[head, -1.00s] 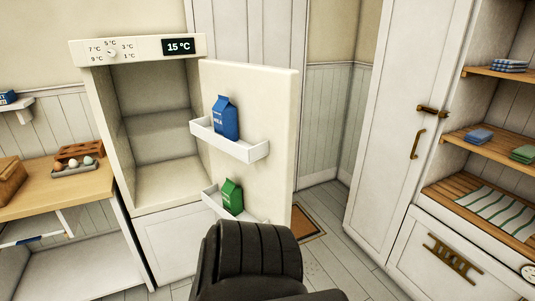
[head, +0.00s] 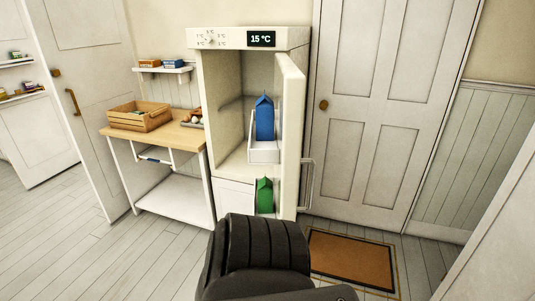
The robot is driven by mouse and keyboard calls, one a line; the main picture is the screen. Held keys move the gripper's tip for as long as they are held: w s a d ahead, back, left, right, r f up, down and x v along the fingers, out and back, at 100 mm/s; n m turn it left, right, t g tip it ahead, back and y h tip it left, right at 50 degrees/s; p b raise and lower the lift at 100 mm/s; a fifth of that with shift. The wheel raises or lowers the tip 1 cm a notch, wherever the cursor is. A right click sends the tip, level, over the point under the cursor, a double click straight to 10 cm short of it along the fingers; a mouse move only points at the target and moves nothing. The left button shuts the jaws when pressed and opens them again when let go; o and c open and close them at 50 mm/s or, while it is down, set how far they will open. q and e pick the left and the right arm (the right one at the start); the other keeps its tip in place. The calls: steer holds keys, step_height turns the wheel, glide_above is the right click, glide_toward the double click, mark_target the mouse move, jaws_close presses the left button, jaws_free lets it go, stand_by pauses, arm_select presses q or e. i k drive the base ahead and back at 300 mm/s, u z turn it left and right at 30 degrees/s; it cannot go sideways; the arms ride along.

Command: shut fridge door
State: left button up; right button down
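The fridge (head: 220,120) stands upright against the back wall, with a panel reading 15 °C on top. Its door (head: 291,135) is hinged on the right and stands open, seen nearly edge-on and pointing towards me. A grey handle (head: 306,184) shows on the door's outer side. The door's inner shelves hold a blue milk carton (head: 264,118) and a green carton (head: 265,195). A black part of my arm is at the bottom middle, in front of the fridge's lower part. Neither of my grippers can be seen.
A wooden table (head: 183,137) with a crate (head: 140,117) stands left of the fridge. A wall shelf (head: 163,70) holds small boxes. A closed white door (head: 385,110) is on the right, with a brown mat (head: 352,258) on the floor before it. The floor at left is clear.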

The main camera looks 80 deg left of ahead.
mark_target(283, 153)
steer(key=u, duration=1.15)
steer(key=i, duration=1)
steer(key=u, duration=1.65)
steer(key=i, duration=0.8)
steer(key=u, duration=0.6)
steer(key=k, duration=1)
steer(key=u, duration=0.4)
